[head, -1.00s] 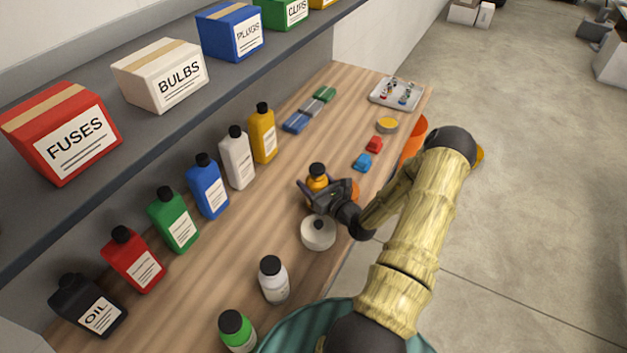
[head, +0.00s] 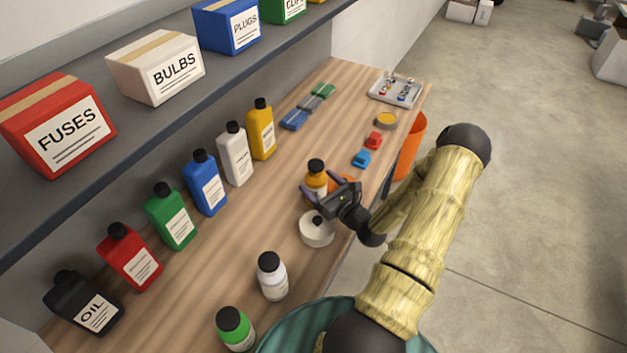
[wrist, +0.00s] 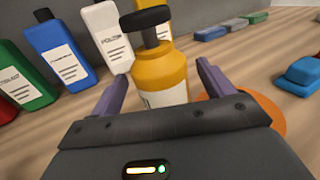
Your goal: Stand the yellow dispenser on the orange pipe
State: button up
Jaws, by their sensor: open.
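The yellow dispenser (head: 316,180) is a yellow-orange bottle with a black top and white label, upright over the workbench. It also shows in the wrist view (wrist: 160,73), ahead of and between the finger tips. My gripper (head: 320,186) is open, its two purple-grey fingers pointing at the dispenser's lower part from the near right side. The orange pipe (head: 347,184) shows only in part, just right of the dispenser and behind my gripper. In the wrist view it is a rounded orange patch (wrist: 270,112) beyond the right finger. The dispenser's base is hidden, so I cannot tell whether it rests on the pipe.
A round white container (head: 317,230) with a black knob stands close below my gripper. Blue (head: 361,158) and red (head: 374,141) blocks lie beyond. A row of bottles lines the back, with a white bottle (head: 272,277) nearer. A shelf (head: 190,115) overhangs the bench.

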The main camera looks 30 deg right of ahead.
jog(key=s, duration=0.2)
jog(key=s+b, duration=0.1)
jog(key=s, duration=0.2)
jog(key=s+d+b, duration=0.1)
jog(key=s, duration=0.2)
jog(key=shift+s, duration=0.15)
